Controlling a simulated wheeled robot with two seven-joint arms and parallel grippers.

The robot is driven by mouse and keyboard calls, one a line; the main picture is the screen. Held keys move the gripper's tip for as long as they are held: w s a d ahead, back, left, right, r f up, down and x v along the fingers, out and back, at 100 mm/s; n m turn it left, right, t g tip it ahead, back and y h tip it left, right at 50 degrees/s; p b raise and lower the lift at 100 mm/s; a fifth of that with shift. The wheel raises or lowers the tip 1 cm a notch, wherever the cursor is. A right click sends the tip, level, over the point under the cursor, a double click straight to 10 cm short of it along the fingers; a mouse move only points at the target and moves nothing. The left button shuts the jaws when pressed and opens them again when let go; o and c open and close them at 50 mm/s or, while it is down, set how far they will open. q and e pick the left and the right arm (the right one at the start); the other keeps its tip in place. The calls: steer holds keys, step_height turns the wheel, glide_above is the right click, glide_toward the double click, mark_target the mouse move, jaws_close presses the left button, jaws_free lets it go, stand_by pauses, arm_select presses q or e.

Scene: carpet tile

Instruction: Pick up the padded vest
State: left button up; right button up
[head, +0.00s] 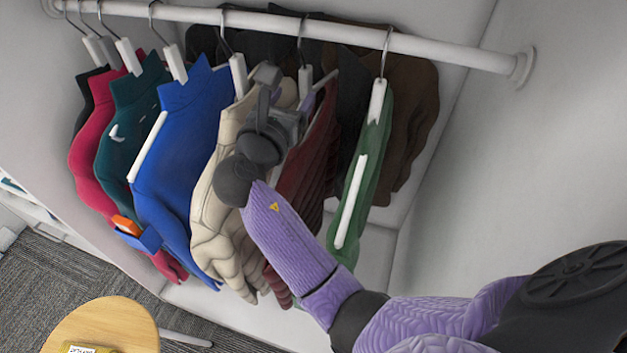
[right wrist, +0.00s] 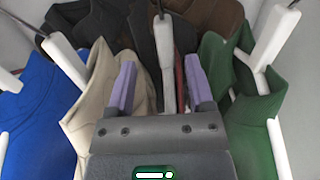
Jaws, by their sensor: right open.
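The padded vest (head: 313,152) looks to be the dark red, ribbed garment hanging on the rail between a beige garment (head: 225,180) and a green one (head: 374,150). My right forearm and gripper hide much of it. In the right wrist view only a thin red strip of the vest (right wrist: 179,75) shows, beside a white hanger (right wrist: 165,55). My right gripper (head: 303,104) is at the vest's upper part, just below the rail. Its two purple fingers are apart, with the white hanger seen between them in the wrist view. My left gripper is not in view.
A white rail (head: 430,46) runs across the top. Blue (head: 185,140), teal and pink garments hang to the left; dark brown ones (head: 412,120) show behind. A white wall is on the right. A round wooden table (head: 110,318) stands at the lower left.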

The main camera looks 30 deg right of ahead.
mark_target(310, 73)
steer(key=b+x, duration=0.3)
steer(key=x, duration=0.4)
steer(key=shift+s+d, duration=0.1)
steer(key=shift+d, duration=0.4)
steer(key=shift+r, duration=0.15)
steer(key=c, duration=0.7)
jaws_close()
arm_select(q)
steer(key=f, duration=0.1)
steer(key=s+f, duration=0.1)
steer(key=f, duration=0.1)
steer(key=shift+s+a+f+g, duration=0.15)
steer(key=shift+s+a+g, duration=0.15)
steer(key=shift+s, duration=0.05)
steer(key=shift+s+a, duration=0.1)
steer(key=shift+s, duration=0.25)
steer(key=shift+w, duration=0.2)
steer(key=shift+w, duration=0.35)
